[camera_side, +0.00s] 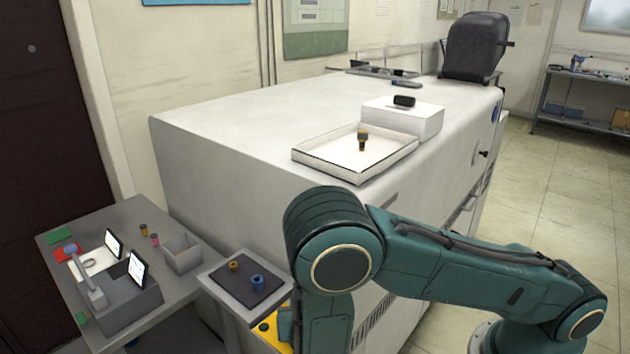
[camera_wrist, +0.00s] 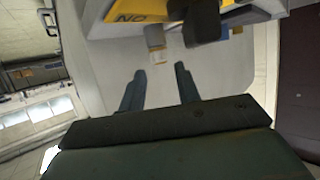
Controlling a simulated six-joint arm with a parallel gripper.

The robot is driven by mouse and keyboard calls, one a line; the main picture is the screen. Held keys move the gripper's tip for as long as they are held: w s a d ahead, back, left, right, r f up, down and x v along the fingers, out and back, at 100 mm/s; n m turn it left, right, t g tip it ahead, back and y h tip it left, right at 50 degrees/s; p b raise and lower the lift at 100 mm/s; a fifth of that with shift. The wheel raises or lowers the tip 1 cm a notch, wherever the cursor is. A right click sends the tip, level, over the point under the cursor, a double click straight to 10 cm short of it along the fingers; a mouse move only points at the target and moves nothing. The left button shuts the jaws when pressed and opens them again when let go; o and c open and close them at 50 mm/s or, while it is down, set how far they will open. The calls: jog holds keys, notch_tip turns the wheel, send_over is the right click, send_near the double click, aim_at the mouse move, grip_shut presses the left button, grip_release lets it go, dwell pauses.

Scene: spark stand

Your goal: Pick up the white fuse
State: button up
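I cannot clearly make out the white fuse. In the wrist view a small pale block with a yellowish band (camera_wrist: 155,38) sits ahead of my fingers; it may be the fuse, but it is too small to tell. My gripper (camera_wrist: 160,68) is open, its two dark fingers spread with nothing between the tips. The pale block lies beyond the tips and apart from them. In the side view my gripper is out of sight below the arm.
A yellow panel with dark lettering (camera_wrist: 128,17) and a dark rounded part (camera_wrist: 202,20) lie close ahead. In the side view, a yellow unit (camera_side: 266,328) is partly hidden by my arm, next to a small stand with a dark pad (camera_side: 242,293). A large white cabinet (camera_side: 230,130) stands behind.

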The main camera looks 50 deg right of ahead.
jog(key=shift+w+d, duration=0.15)
jog(key=shift+d, duration=0.05)
jog(key=shift+f, duration=0.1)
jog(key=shift+x, duration=2.5)
jog(key=shift+f, duration=0.1)
jog(key=shift+c, duration=0.4)
grip_shut()
